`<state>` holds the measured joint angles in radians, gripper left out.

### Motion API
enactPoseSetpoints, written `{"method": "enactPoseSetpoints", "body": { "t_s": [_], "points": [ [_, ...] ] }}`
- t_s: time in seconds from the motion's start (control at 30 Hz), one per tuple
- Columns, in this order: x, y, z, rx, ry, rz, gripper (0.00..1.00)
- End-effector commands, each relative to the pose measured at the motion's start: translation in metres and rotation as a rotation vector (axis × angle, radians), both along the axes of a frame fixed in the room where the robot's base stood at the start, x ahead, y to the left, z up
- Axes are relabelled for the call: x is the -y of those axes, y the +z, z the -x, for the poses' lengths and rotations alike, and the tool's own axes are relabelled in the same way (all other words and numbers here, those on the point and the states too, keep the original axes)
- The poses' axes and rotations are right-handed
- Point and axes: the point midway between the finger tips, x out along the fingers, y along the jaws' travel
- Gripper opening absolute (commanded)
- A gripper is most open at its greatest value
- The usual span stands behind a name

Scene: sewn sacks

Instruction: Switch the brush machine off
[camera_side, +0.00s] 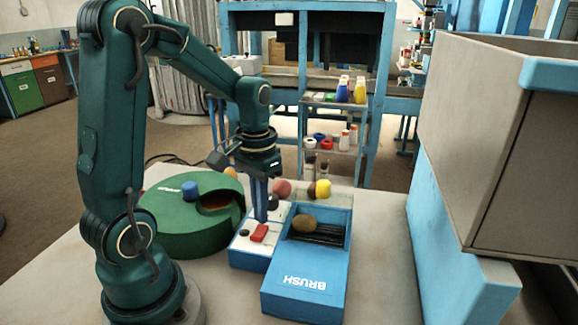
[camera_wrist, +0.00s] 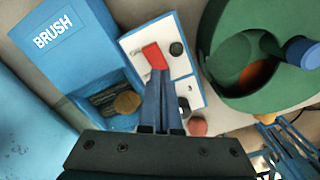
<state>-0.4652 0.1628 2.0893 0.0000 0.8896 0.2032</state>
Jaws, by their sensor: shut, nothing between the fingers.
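The brush machine (camera_side: 305,285) is a blue box marked BRUSH, with an open trough of dark bristles (camera_side: 318,238). A brown, rounded lump (camera_side: 305,223) lies in the trough; it also shows in the wrist view (camera_wrist: 128,102). A white-topped control panel (camera_side: 247,245) adjoins the box. It carries a red switch (camera_side: 260,233) and a dark round knob (camera_side: 244,232); the wrist view shows the switch (camera_wrist: 154,56) and knob (camera_wrist: 176,48) too. My gripper (camera_side: 262,219) is shut and empty, pointing down over the panel. Its fingertips (camera_wrist: 160,74) are right by the red switch; I cannot tell whether they touch.
A round green machine (camera_side: 180,235) with a blue knob (camera_side: 190,190) stands left of the panel. Reddish (camera_side: 282,188) and yellow (camera_side: 322,188) lumps sit behind the panel and trough. A large grey and blue cabinet (camera_side: 480,150) is at right. The table front is clear.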

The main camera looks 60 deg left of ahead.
Motion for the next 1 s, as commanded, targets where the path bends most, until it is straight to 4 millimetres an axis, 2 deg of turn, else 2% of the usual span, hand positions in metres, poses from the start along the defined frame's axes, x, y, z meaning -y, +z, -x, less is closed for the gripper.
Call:
{"method": "enactPoseSetpoints", "body": {
  "t_s": [0.6,1.0],
  "points": [
    [0.000,0.048,-0.001,0.004,0.000,-0.002,0.00],
    [0.000,0.055,0.000,0.000,0.000,0.000,0.00]
  ]
}}
